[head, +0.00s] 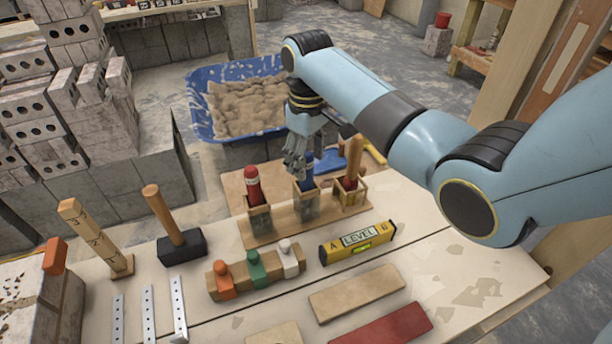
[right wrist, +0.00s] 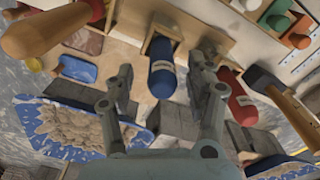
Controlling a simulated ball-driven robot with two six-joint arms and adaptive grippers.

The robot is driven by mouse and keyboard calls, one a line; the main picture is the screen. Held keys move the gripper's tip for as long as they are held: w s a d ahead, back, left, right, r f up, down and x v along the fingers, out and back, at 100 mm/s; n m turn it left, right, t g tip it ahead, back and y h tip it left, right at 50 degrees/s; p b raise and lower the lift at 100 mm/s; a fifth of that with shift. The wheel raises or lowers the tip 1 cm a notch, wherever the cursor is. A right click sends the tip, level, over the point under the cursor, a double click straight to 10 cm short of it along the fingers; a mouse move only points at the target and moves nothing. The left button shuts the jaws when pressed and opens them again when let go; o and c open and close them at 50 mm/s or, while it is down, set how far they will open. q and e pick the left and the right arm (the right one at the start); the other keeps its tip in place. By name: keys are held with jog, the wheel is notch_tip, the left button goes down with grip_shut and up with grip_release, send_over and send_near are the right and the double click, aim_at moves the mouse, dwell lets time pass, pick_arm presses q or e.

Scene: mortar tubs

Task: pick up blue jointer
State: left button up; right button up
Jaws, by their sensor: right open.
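The blue jointer (head: 305,184) stands upright in the middle holder of a wooden rack (head: 284,222), its blue handle up. In the right wrist view, the blue handle (right wrist: 162,72) shows between the two fingers, with a pale label on it. My right gripper (head: 296,160) is open and empty, pointing down just above the handle and partly hiding it. In the right wrist view, the fingers (right wrist: 162,84) are spread to either side of the handle and I see no contact. My left gripper is not in view.
A red-handled tool (head: 253,187) stands left of the jointer and a wooden-handled tool (head: 354,158) stands close on its right. A blue mortar tub (head: 203,112) is behind.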

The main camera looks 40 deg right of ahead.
aim_at(307, 187)
notch_tip(307, 187, down, 5)
jog(key=shift+a+r+b, duration=0.1)
jog(key=shift+b, duration=0.25)
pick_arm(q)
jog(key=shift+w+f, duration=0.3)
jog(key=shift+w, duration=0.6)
pick_arm(e)
jog(key=c, duration=0.5)
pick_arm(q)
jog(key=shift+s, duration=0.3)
pick_arm(e)
grip_shut()
